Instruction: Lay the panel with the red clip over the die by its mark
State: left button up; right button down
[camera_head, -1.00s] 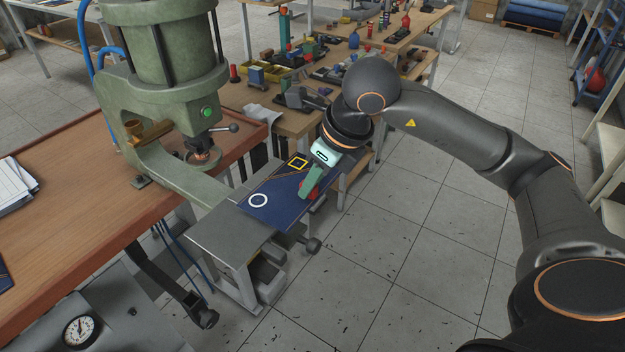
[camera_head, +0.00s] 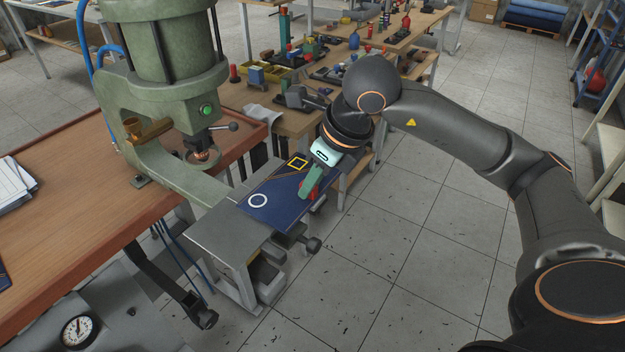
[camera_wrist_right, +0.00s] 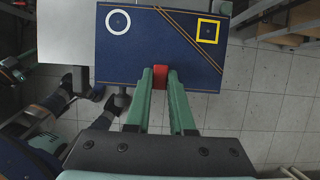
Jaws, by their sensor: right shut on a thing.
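The dark blue panel (camera_head: 274,201) bears a white ring mark, a yellow square mark and orange diagonal stripes. It also shows in the right wrist view (camera_wrist_right: 147,55). My right gripper (camera_head: 311,188) is shut on the red clip (camera_wrist_right: 160,76) at the panel's near edge. The panel's ring end overlaps a grey metal plate (camera_head: 218,233) beside the press; whether it touches the plate, I cannot tell. I cannot make out the die surely; a copper-coloured piece (camera_head: 203,156) sits under the press ram.
The green press (camera_head: 163,110) stands at the left on a brown bench (camera_head: 60,200). A cluttered wooden table (camera_head: 292,122) lies behind the panel. A dark knob (camera_head: 314,245) sticks out below the panel.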

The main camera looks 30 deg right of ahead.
jog(key=shift+f, duration=0.2)
jog(key=c, duration=0.7)
grip_release()
jog(key=v, duration=1.2)
jog(key=shift+r+p, duration=0.25)
jog(key=shift+p, duration=0.1)
jog(key=shift+s, duration=0.15)
